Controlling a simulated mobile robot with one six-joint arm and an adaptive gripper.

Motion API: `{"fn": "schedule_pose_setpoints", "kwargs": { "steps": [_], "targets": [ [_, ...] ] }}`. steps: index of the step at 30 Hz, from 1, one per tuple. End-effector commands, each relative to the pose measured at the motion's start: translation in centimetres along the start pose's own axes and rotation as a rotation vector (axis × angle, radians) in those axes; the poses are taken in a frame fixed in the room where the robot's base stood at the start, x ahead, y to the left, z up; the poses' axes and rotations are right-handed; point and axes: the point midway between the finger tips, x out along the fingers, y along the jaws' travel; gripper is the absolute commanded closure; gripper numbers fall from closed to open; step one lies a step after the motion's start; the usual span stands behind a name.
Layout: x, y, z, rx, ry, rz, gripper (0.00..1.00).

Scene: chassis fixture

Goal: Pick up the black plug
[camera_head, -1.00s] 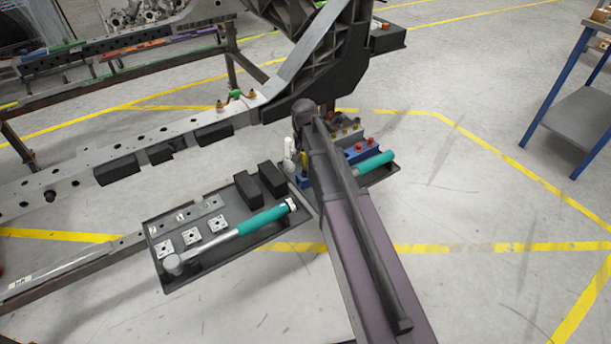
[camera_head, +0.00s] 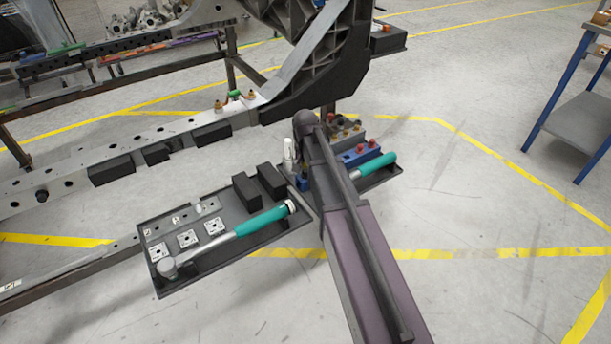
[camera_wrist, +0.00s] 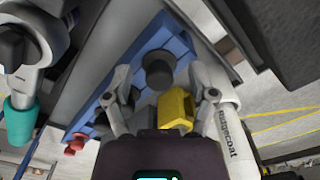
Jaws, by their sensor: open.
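In the wrist view, a black plug (camera_wrist: 158,68) with a round top stands in a blue holder (camera_wrist: 180,45). My gripper (camera_wrist: 158,76) is open, with one finger on each side of the plug in the picture. I cannot tell how far above the plug the fingertips are. A yellow part (camera_wrist: 176,110) is close by, between the fingers and nearer my palm. In the head view, my arm covers the gripper and the plug; part of the blue holder (camera_head: 362,155) shows to the right of my arm.
A white tube (camera_wrist: 229,130) stands close to my right finger. Red plugs (camera_head: 372,143) are in the holder. A dark tray (camera_head: 152,222) carries a teal-handled hammer (camera_head: 262,219) and black blocks (camera_head: 270,180). A large chassis frame (camera_head: 325,75) rises behind. Open floor lies to the right.

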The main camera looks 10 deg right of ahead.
Motion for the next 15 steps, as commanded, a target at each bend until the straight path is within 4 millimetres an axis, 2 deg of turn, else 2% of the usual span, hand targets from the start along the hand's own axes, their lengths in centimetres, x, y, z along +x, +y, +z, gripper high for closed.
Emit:
{"fn": "schedule_pose_setpoints", "kwargs": {
  "steps": [6, 12, 15],
  "targets": [
    [0.00, 0.00, 0.00, 0.000, 0.000, 0.000, 0.27],
    [0.00, 0.00, 0.00, 0.000, 0.000, 0.000, 0.84],
    [0.01, 0.00, 0.00, 0.000, 0.000, 0.000, 0.88]
  ]
}}
